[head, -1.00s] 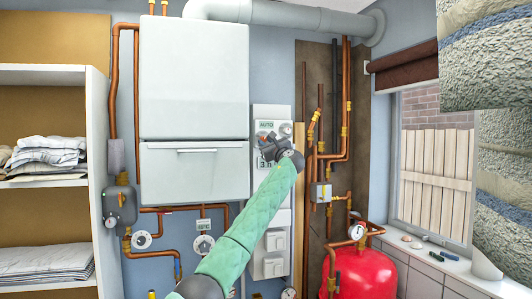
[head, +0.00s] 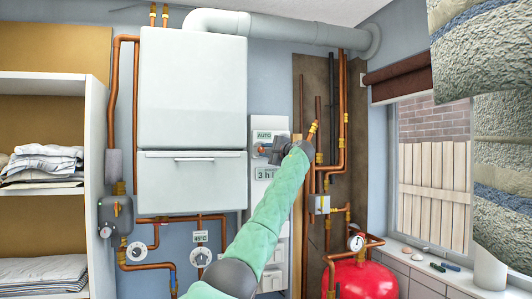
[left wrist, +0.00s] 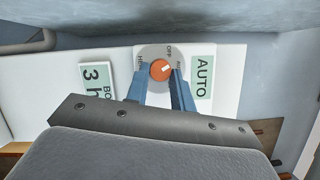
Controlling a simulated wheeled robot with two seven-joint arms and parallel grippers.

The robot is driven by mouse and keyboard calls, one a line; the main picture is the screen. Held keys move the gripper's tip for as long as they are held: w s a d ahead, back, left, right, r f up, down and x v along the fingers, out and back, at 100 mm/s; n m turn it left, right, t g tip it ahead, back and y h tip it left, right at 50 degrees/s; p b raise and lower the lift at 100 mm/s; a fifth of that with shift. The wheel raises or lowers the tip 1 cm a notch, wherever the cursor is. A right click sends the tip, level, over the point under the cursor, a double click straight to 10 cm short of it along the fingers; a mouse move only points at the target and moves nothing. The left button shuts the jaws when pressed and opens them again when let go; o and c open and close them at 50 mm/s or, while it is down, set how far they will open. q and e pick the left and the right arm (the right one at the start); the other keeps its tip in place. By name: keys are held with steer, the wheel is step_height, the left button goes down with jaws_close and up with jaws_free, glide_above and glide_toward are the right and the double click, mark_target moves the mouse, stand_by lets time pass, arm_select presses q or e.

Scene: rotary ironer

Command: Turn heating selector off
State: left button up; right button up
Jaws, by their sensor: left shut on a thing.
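The heating selector is a round grey dial with an orange knob (left wrist: 160,69) on a white panel, best seen in the left wrist view. A white mark on the knob points to the right. OFF is printed at the upper right of the dial, and more lettering at its right is partly covered by a finger. My left gripper (left wrist: 158,92) has its two blue fingers shut on the knob, one on each side. In the head view my left gripper (head: 272,151) is at the panel just below the AUTO label and hides most of the dial.
A green AUTO label (left wrist: 202,78) and a "3 h" label (left wrist: 96,86) flank the dial. A white boiler (head: 193,95) hangs left of the panel. Copper pipes (head: 343,115) run to its right, above a red tank (head: 362,281). Shelves with folded cloth (head: 44,165) stand at far left.

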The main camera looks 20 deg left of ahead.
arm_select(q)
steer(key=shift+r+n+g+h+p, duration=0.1)
steer(key=shift+n+g+h+p, duration=0.3)
steer(key=shift+n, duration=0.95)
steer(key=shift+n+g+h+p, duration=0.15)
steer(key=shift+n+h, duration=0.45)
steer(key=shift+n, duration=0.75)
steer(key=o, duration=0.9)
steer(key=shift+c, duration=0.2)
steer(key=shift+o, duration=0.7)
steer(key=shift+r, duration=0.15)
arm_select(e)
steer(key=shift+s+d+f, duration=0.3)
steer(key=shift+s+f, duration=0.35)
steer(key=shift+f, duration=0.05)
steer(key=shift+s+d+f, duration=0.25)
steer(key=shift+s+f, duration=0.35)
steer(key=shift+f, duration=0.05)
